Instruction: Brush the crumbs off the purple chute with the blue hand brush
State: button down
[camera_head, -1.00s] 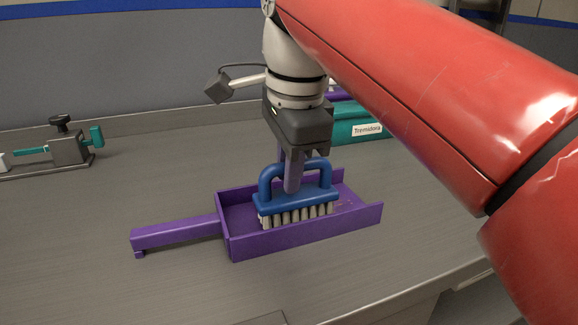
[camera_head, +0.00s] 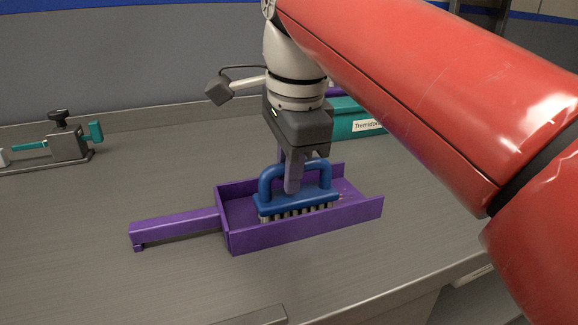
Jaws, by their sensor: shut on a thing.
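The purple chute (camera_head: 305,232) lies on the grey worktop, with its handle (camera_head: 178,227) pointing left and its right end open. My gripper (camera_head: 291,186) is shut on the arched handle of the blue hand brush (camera_head: 296,201). The brush is level inside the chute, bristles down, their lower ends hidden behind the chute's front wall. A few small reddish crumbs (camera_head: 344,196) show on the chute floor, just right of the brush. Whether crumbs lie under or behind the brush is hidden.
A teal box (camera_head: 352,127) with a label, partly hidden by my red arm, stands behind the chute. A metal clamp fixture (camera_head: 68,148) with a teal handle sits at the back left. The worktop (camera_head: 90,280) is clear at the front left.

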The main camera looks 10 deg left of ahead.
aim_at(313, 163)
jog(key=shift+w+d+r+p, duration=0.15)
jog(key=shift+w+d, duration=0.15)
jog(key=shift+d, duration=0.2)
jog(key=shift+w+d+f+p, duration=0.15)
jog(key=shift+w+d, duration=0.15)
jog(key=shift+d, duration=0.2)
jog(key=shift+w+d+r+p, duration=0.15)
jog(key=shift+w+d, duration=0.15)
jog(key=shift+d, duration=0.2)
jog(key=shift+w+d+f+p, duration=0.1)
jog(key=shift+w+d, duration=0.3)
jog(key=shift+d, duration=0.25)
jog(key=shift+w+d+f+p, duration=0.15)
jog(key=shift+w+d, duration=0.25)
jog(key=shift+d, duration=0.2)
jog(key=shift+w+d+r+p, duration=0.1)
jog(key=shift+w+d, duration=0.3)
jog(key=shift+d, duration=0.25)
jog(key=shift+p, duration=0.35)
